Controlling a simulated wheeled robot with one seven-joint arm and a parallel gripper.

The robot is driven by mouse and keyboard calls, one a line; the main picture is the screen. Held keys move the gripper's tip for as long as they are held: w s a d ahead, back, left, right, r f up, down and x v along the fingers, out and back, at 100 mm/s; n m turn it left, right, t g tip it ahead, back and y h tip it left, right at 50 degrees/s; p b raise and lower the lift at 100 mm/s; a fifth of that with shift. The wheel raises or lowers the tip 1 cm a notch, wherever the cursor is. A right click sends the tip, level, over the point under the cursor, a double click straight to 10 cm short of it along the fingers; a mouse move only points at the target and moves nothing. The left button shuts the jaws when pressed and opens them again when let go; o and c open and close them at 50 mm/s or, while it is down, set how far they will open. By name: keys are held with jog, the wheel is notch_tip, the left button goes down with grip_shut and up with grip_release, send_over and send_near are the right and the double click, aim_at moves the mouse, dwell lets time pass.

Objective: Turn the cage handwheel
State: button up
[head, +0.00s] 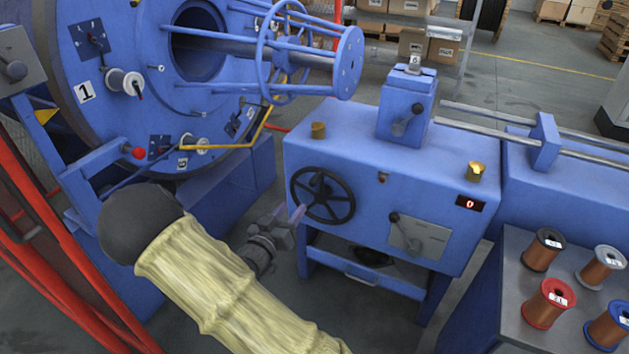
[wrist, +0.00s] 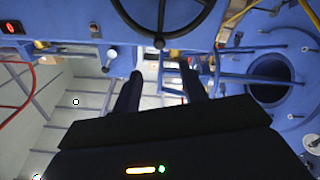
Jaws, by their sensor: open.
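My gripper (head: 289,213) is just to the left of the wheel's lower part in the head view. In the wrist view my gripper (wrist: 160,76) has its two dark fingers spread apart, with nothing between them. I see no contact with the wheel.
A lever panel (head: 420,238) and a red display (head: 471,204) are right of the wheel. The large blue cage disc (head: 135,45) with spools and a yellow bracket (head: 252,132) stands left. Spools (head: 549,304) sit on a table at right.

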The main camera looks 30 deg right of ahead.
aim_at(311, 184)
jog(key=b+x, duration=0.1)
jog(key=x, duration=1.2)
jog(key=shift+d+b, duration=0.1)
jog(key=shift+b, duration=0.25)
jog(key=shift+w+d, duration=0.4)
jog(key=shift+d, duration=0.05)
grip_shut()
